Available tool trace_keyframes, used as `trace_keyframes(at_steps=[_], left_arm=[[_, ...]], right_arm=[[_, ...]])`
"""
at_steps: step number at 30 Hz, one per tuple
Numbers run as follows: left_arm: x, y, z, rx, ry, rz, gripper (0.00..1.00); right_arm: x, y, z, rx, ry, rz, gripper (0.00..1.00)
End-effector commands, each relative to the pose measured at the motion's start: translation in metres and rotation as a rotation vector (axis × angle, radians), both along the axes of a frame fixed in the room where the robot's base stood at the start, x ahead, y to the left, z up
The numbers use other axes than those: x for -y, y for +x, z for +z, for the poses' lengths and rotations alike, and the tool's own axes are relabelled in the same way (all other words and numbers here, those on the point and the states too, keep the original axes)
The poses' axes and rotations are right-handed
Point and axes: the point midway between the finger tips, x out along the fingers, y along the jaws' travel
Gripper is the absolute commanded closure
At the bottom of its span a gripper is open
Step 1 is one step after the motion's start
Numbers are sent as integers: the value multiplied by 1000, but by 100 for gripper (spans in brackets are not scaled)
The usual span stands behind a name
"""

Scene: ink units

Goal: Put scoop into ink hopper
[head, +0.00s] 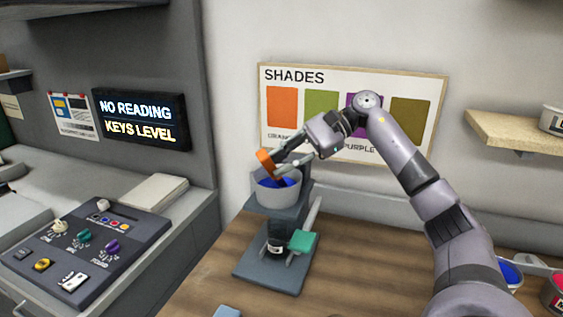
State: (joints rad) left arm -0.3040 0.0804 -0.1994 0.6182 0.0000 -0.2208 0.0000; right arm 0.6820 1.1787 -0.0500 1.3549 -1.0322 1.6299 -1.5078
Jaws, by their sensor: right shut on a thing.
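The ink hopper (263,192) is a grey round bowl on a dark stand, with blue ink (287,181) showing inside. My right gripper (282,162) reaches in from the right, just above the hopper's rim, with its fingers pointing down and left. It is shut on the scoop (265,161), whose orange part shows at the fingertips over the hopper's back left rim. The rest of the scoop is hidden or too small to make out, and I cannot tell whether it touches the hopper. My left gripper is out of view.
A control panel (85,248) with knobs lies on the left counter. Tubs with blue (510,272) and red (559,284) contents are at the lower right. The wooden table (365,265) between is mostly clear.

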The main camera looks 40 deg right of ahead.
Motion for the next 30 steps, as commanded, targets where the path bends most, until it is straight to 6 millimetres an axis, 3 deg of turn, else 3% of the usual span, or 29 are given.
trace_keyframes(at_steps=[13,30], left_arm=[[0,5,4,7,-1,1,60],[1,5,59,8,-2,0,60]], right_arm=[[0,0,4,1,0,0,100],[0,0,74,1,0,0,100]])
